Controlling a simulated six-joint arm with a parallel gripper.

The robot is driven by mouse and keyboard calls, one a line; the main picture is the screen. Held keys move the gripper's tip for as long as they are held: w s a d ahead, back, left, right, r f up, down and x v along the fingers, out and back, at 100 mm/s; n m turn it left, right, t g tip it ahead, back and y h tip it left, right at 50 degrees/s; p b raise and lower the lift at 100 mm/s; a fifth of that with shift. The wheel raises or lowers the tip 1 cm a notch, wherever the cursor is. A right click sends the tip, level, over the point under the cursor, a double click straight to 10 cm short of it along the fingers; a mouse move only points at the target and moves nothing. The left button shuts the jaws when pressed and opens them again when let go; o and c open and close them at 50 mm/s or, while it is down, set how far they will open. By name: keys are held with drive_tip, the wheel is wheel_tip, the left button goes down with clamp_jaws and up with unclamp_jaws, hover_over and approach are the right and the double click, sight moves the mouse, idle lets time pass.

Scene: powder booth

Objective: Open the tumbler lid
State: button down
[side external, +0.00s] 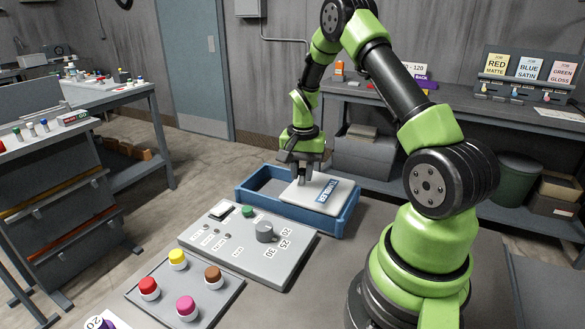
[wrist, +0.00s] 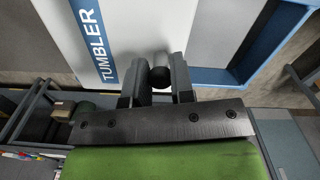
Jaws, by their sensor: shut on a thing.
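The tumbler lid (side external: 302,193) is a flat pale panel with a blue label; the word TUMBLER shows on the label in the wrist view (wrist: 98,42). It covers the right part of a blue open-topped box (side external: 249,200), and the box's left part is uncovered. In the wrist view my gripper (wrist: 160,68) is shut on a dark round handle (wrist: 160,77) at the lid's edge. How the handle joins the lid is hidden.
A grey control panel (side external: 215,248) with a knob (side external: 265,232) and a green button stands in front of the box. A plate (side external: 218,285) with red, yellow, brown and magenta capped jars lies nearer. A shelf bench (side external: 460,115) runs along the back wall.

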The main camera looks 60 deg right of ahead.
drive_tip(key=shift+d, duration=0.15)
drive_tip(key=c, duration=1)
unclamp_jaws()
wheel_tip(320, 180, up, 10)
drive_tip(key=a+r+n+t, duration=0.2)
drive_tip(key=a+r+n, duration=0.1)
drive_tip(key=a+r, duration=0.45)
drive_tip(key=s+a+r+n+t, duration=0.1)
drive_tip(key=s+a+r+n, duration=0.1)
drive_tip(key=s+a, duration=0.2)
drive_tip(key=s+a+r+n+t+y, duration=0.1)
drive_tip(key=s+a+r+n+t, duration=0.1)
drive_tip(key=a, duration=0.5)
drive_tip(key=s+a+r+n+t+y, duration=0.1)
drive_tip(key=s+a+n+t, duration=0.1)
drive_tip(key=s+a+n, duration=0.2)
drive_tip(key=shift+s+a+r, duration=0.2)
drive_tip(key=shift+s+a, duration=0.15)
drive_tip(key=shift+s, duration=0.4)
drive_tip(key=shift+s+a+r, duration=0.2)
drive_tip(key=shift+s+a, duration=0.15)
drive_tip(key=shift+s, duration=0.35)
